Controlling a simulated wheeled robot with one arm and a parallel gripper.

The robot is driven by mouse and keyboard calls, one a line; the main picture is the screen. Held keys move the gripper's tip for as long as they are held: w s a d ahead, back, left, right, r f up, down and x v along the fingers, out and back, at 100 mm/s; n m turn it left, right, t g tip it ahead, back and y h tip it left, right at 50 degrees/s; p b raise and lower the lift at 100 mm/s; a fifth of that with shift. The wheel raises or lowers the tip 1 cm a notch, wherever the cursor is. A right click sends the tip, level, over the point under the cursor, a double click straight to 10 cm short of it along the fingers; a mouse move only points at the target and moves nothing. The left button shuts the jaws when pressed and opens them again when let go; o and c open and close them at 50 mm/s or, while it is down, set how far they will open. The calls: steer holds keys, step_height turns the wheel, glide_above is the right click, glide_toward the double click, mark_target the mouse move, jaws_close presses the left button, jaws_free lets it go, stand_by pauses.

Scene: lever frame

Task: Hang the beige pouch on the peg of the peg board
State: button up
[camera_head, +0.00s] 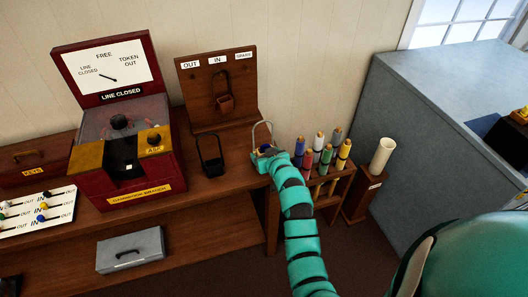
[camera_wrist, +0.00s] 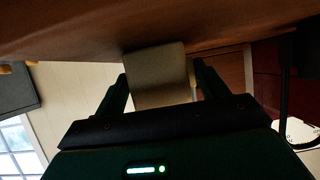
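The beige pouch (camera_wrist: 155,75) is a pale, boxy thing between my gripper's two dark fingers in the wrist view. In the head view its light wire-like handle loop (camera_head: 262,131) stands up at the right end of the wooden bench. My gripper (camera_head: 265,151) is at the pouch body there and hides much of it. The fingers (camera_wrist: 160,87) appear closed against its sides. I cannot tell whether it touches the bench. The peg board (camera_head: 192,92) stands to the left and behind, labelled OUT, IN and a third word. A brown pouch (camera_head: 225,104) hangs under IN.
A black pouch (camera_head: 211,164) stands on the bench (camera_head: 222,193) before the board, left of my gripper. A rack of coloured rods (camera_head: 337,187) and a white tube (camera_head: 382,155) stand at right.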

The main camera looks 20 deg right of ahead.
steer(key=shift+r, duration=0.1)
steer(key=shift+r, duration=1.45)
steer(key=shift+r, duration=0.1)
